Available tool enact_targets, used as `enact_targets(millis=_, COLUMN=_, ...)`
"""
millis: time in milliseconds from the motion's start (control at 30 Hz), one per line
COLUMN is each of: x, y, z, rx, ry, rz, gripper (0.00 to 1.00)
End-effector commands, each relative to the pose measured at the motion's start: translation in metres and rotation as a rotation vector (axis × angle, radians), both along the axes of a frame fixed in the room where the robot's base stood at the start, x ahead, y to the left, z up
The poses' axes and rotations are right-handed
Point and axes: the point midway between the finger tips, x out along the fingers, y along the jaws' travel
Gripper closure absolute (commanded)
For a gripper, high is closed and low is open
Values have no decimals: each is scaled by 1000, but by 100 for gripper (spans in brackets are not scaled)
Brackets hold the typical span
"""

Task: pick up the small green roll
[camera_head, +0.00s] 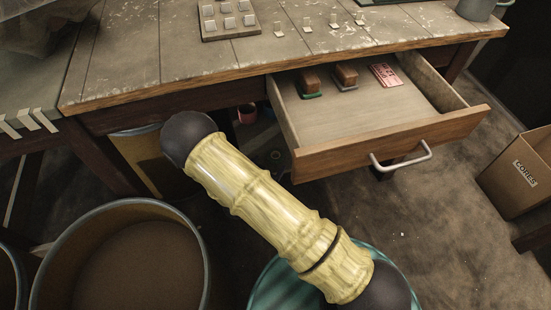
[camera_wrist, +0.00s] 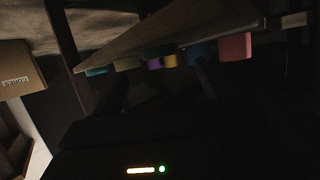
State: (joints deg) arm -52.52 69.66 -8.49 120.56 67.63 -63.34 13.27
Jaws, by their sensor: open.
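No roll that is plainly the small green one shows. In the dark wrist view, a teal-green piece (camera_wrist: 96,71) shows at the left end of a row of coloured pieces along a plank (camera_wrist: 160,37); I cannot tell if it is the roll. My gripper (camera_wrist: 162,88) appears as dark, open finger shapes with nothing visible between them, and the coloured row is beyond it. In the head view my arm reaches toward the space under the bench, and my gripper is hidden there.
The bench (camera_head: 150,60) has an open drawer (camera_head: 400,145) jutting out, holding two brown blocks and a pink card. A red item (camera_head: 246,113) shows under the bench. A large bin (camera_head: 195,225) stands at left, a CORES box (camera_head: 520,180) at right. Floor between is partly clear.

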Motion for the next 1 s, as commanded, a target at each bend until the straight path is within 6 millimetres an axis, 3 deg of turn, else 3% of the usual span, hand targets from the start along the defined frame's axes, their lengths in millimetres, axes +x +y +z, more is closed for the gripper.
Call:
enact_targets(millis=367, x=4, y=-1, z=-3, rx=1, ry=0, rz=0, gripper=22)
enact_targets(millis=733, x=40, y=-16, z=-21, rx=1, ry=-2, rz=-2, gripper=22)
enact_targets(millis=1000, x=45, y=-18, z=-19, rx=0, ry=1, rz=1, gripper=22)
